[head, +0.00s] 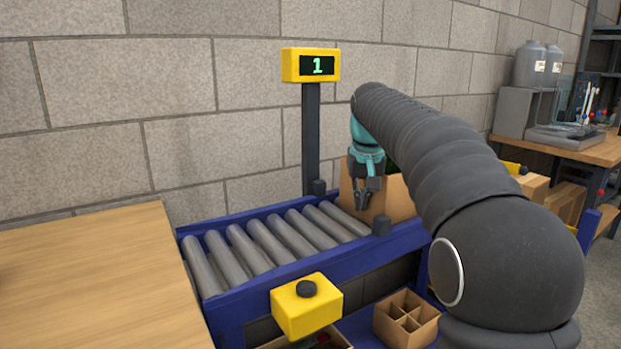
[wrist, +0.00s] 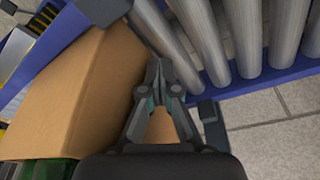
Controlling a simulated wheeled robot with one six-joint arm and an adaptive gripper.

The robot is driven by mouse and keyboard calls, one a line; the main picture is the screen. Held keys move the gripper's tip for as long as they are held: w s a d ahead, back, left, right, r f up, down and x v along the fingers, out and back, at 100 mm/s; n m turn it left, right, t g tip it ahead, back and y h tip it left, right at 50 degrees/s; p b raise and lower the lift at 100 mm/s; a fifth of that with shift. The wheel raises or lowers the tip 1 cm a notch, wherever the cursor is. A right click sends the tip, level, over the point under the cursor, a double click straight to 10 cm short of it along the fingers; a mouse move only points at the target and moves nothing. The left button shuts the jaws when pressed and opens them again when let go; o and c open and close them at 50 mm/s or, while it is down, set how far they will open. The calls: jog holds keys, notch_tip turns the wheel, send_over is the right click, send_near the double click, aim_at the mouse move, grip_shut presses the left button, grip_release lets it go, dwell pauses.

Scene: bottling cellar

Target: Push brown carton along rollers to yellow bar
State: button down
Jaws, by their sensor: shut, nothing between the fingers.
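The brown carton (head: 398,202) stands on the rollers at the right part of the conveyor, partly hidden by my arm. Its side (wrist: 88,88) fills the left of the wrist view, and dark green shows at its top. My gripper (head: 364,203) points down at the carton's left side, over the rollers. In the wrist view my gripper (wrist: 154,78) is shut and empty, with its fingers close beside the carton; contact is unclear. A yellow piece (head: 515,168) shows past my arm at the right; I cannot tell whether it is the yellow bar.
Bare rollers (head: 268,241) lie left of the carton between blue rails (head: 262,282). A yellow box with a black button (head: 306,306) stands in front. A post holds a yellow display (head: 311,65) reading 1. A divided box (head: 405,320) sits below. A wooden table (head: 95,275) is left.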

jog(key=shift+d, duration=0.1)
jog(key=shift+w+d, duration=0.5)
jog(key=shift+d, duration=0.35)
jog(key=shift+w+d, duration=0.55)
jog(key=shift+d, duration=0.25)
jog(key=shift+w+d, duration=0.5)
jog(key=shift+d, duration=0.35)
jog(key=shift+w+d, duration=0.55)
jog(key=shift+d, duration=0.3)
jog(key=shift+w+d, duration=0.5)
jog(key=shift+d, duration=0.4)
jog(key=shift+w+d, duration=0.55)
jog(key=shift+d, duration=0.3)
jog(key=shift+w+d, duration=0.5)
jog(key=shift+d, duration=0.35)
jog(key=shift+w+d, duration=0.55)
jog(key=shift+d, duration=0.25)
jog(key=shift+w+d, duration=0.5)
jog(key=shift+d, duration=0.35)
jog(key=shift+w+d, duration=0.1)
jog(key=shift+w, duration=0.05)
